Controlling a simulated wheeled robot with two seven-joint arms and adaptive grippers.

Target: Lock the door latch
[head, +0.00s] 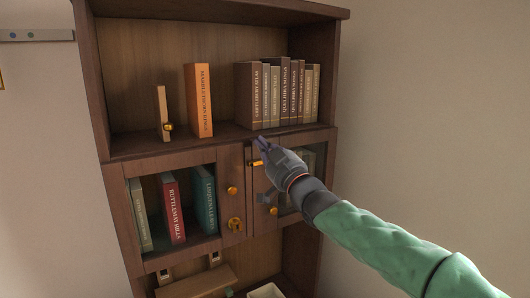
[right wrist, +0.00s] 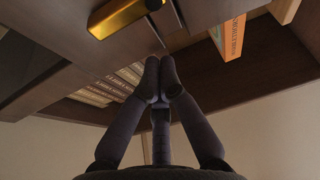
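The brass latch (head: 257,163) sits near the top of the seam where the two cabinet doors meet, and looks roughly level. In the right wrist view the latch (right wrist: 118,15) is a gold bar at the top, partly cut off by the frame. My right gripper (head: 262,143) is in front of the right door's top, close to the latch. In the right wrist view its fingertips (right wrist: 161,80) are together with nothing between them, apart from the bar. Whether they touch the wood is unclear. The left door (head: 231,167) and right door (head: 262,184) look closed. My left gripper is not in view.
Brass knobs are on the left door (head: 232,190) and right door (head: 273,211), with another brass fitting (head: 235,224) below the left knob. An orange book (head: 199,100) and several brown books (head: 250,95) stand on the open shelf above. My right arm hides part of the right door.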

